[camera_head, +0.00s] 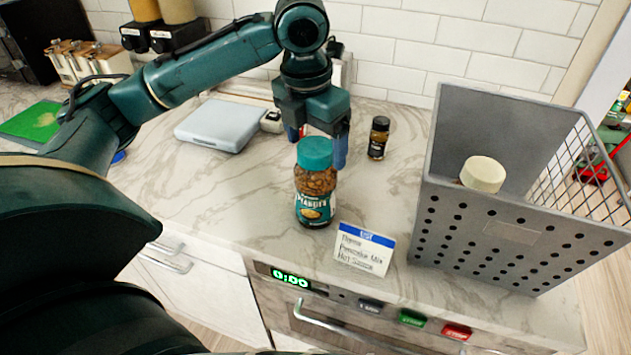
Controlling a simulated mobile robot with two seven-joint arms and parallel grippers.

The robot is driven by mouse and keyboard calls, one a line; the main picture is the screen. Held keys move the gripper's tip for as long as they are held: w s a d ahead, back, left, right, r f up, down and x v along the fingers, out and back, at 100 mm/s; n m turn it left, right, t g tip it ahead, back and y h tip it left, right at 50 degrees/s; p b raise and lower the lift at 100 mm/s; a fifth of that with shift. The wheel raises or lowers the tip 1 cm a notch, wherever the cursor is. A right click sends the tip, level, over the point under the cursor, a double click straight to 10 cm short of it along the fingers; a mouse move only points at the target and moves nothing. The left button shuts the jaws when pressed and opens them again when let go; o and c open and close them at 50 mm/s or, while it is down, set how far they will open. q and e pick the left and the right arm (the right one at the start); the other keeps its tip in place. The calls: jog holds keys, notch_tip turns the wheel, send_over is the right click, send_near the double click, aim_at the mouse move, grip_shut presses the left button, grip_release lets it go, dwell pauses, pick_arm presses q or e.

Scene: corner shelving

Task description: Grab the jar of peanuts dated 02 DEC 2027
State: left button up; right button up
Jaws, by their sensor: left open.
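A jar of peanuts (315,186) with a teal lid and a teal label stands upright on the marble counter. I cannot read a date on it. My left gripper (322,146) is open and points down just behind the jar's lid. One fingertip shows blue to the right of the lid, and the other is partly seen to its left. The lid hides part of the space between the fingers, so I cannot tell whether they touch the jar. My right gripper is not in view.
A grey perforated bin (515,240) holding a white-lidded container (482,174) stands at the right. A small dark-capped bottle (378,138) stands behind the jar. A label card (363,250) stands in front. A white scale (217,125) and green board (32,122) lie left.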

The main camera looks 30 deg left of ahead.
pick_arm(q)
notch_tip(320, 180, down, 2)
jog(key=shift+w, duration=0.1)
jog(key=shift+r, duration=0.1)
grip_shut()
dwell(0.9)
